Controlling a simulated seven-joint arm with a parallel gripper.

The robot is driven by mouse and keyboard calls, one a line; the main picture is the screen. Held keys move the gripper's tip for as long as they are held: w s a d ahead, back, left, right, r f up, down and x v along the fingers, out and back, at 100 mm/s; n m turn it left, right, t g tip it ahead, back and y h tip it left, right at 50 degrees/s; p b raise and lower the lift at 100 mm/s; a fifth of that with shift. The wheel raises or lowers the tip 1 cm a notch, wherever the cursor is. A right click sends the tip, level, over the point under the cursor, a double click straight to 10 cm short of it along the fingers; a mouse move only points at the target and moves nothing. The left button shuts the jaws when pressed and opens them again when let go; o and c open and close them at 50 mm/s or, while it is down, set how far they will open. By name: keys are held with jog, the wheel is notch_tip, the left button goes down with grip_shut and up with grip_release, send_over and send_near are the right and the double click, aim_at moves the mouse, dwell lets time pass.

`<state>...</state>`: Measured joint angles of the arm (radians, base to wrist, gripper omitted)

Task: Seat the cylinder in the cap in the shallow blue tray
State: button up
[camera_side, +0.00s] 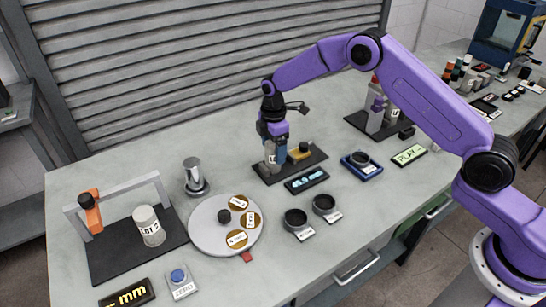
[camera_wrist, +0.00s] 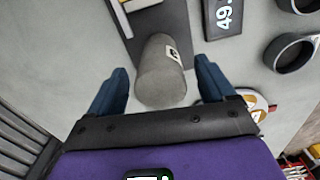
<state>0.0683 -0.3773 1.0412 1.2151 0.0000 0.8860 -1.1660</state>
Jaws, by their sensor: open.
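A grey cylinder (camera_side: 270,154) with a white label stands at the dark plate below my gripper (camera_side: 278,147). In the wrist view the cylinder (camera_wrist: 161,72) lies between the two blue fingers of my gripper (camera_wrist: 160,85), which are spread wide with a gap on each side. The fingers are open and hold nothing. The shallow blue tray (camera_side: 374,172) is to the right of the dark plate, with a dark round cap (camera_side: 359,158) in it. In the side view my gripper partly hides the cylinder. The tray is not clearly seen in the wrist view.
A digital display (camera_side: 306,180) lies in front of the dark plate (camera_side: 313,160). Two dark cups (camera_side: 296,218) (camera_side: 324,203) stand nearer the front. A round turntable (camera_side: 205,238), a metal post (camera_side: 194,175) and a gantry stand with another labelled cylinder (camera_side: 149,226) are at left.

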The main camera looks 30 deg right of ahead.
jog(key=shift+f, duration=1.05)
jog(key=c, duration=1.5)
